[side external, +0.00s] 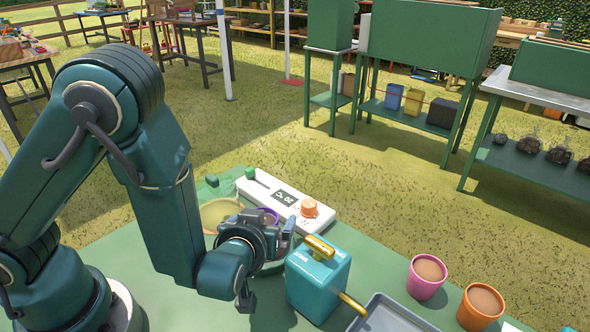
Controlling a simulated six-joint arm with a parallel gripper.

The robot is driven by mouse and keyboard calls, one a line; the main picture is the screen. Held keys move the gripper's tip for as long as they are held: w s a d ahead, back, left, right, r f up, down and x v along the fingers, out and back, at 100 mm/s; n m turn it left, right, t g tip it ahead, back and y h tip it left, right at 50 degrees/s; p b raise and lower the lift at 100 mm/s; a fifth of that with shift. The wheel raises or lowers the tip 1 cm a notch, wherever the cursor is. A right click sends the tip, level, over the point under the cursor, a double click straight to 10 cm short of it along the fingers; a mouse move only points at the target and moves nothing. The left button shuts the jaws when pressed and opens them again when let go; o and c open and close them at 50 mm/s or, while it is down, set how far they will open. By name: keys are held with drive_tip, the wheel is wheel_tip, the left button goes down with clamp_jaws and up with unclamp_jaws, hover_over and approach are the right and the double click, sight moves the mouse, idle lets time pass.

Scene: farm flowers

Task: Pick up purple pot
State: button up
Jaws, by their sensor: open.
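A small purple object (268,215), possibly the purple pot, shows only as a rim behind my gripper, next to a white device; the rest of it is hidden. A magenta-pink pot (426,279) with brown soil stands upright at the right of the green table. My gripper (269,268) is open over the table's middle, left of the teal watering can and in front of the purple rim. I see nothing held between its fingers, though the wrist partly hides that space. The pink pot is well to the right of my gripper.
A grey tray (397,316) and an orange pot (481,306) are at the front right. A white device (318,221) with an orange knob and a pale yellow bowl (213,216) are behind.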

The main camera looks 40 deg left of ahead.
drive_tip(key=shift+w+a+f, duration=0.2)
drive_tip(key=shift+w, duration=0.1)
drive_tip(key=c, duration=1.5)
drive_tip(key=shift+o, duration=0.2)
drive_tip(key=shift+r, duration=0.1)
